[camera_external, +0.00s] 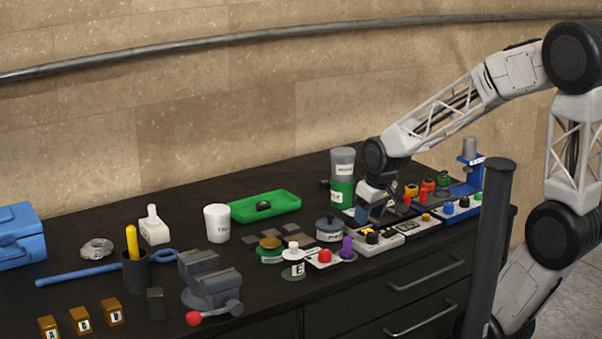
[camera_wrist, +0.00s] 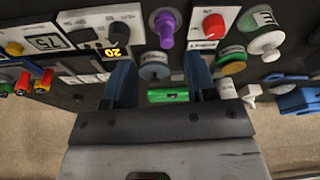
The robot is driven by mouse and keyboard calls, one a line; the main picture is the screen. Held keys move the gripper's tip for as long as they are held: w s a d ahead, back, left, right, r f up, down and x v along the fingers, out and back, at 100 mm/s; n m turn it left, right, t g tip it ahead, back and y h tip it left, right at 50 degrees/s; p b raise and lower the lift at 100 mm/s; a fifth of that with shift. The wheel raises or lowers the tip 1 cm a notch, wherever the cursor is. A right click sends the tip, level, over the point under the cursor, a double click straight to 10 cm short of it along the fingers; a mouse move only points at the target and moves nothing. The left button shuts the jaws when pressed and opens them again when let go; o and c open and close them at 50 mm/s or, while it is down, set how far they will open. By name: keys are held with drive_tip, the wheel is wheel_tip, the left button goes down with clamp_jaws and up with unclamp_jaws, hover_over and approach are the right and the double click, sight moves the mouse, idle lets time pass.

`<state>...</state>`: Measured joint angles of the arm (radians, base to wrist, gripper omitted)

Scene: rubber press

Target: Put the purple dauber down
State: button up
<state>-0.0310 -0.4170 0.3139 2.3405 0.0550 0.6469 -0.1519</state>
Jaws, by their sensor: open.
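The purple dauber (camera_external: 347,249) stands upright near the front of the black bench, just right of the red-button box. In the wrist view the purple dauber (camera_wrist: 166,28) is at the top centre, beyond the fingertips and apart from them. My gripper (camera_external: 368,214) is above the instruments, behind and to the right of the dauber. The wrist view shows my gripper (camera_wrist: 160,68) open, with nothing held between its two blue fingers. The underside of the dauber is not visible.
The red-button box (camera_external: 324,258) and a white-capped bottle (camera_external: 293,262) are left of the dauber. A meter with knobs (camera_external: 376,240) is right of it. A lidded grey pot (camera_external: 329,229) stands behind. A grey vise (camera_external: 210,282) stands further left. Open bench lies at the back left.

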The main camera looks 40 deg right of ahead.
hover_over(349, 238)
drive_tip(key=s, duration=0.2)
drive_tip(key=shift+n, duration=0.3)
drive_tip(key=x, duration=0.4)
drive_tip(key=shift+s+d+f, duration=0.25)
drive_tip(key=shift+s+f, duration=0.05)
drive_tip(key=shift+x, duration=1.25)
drive_tip(key=shift+f, duration=0.15)
drive_tip(key=shift+x, duration=2.45)
drive_tip(key=shift+w+a, duration=0.1)
drive_tip(key=shift+c, duration=0.4)
drive_tip(key=c, duration=0.6)
drive_tip(key=shift+c, duration=0.2)
